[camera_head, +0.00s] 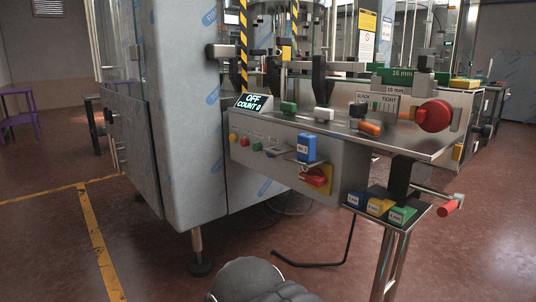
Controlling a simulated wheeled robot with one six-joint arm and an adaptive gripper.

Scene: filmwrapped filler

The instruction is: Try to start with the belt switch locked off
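A red rotary switch (313,178) sits on a yellow plate (326,187) at the lower right of the grey control panel (280,150); I take it to be the belt switch. Its exact handle angle is hard to read, and I cannot make out a lock through it. A blue block with a white label (306,147) sits just above it at the panel's edge. A small display (249,102) on the panel's top left reads "OFF" and "COUNT 0". My gripper is not in view; only a rounded grey part, likely my arm, shows at the bottom edge.
Several coloured buttons (257,147) line the panel's left. A large red knob (434,116) stands above. The floor in front is mostly open.

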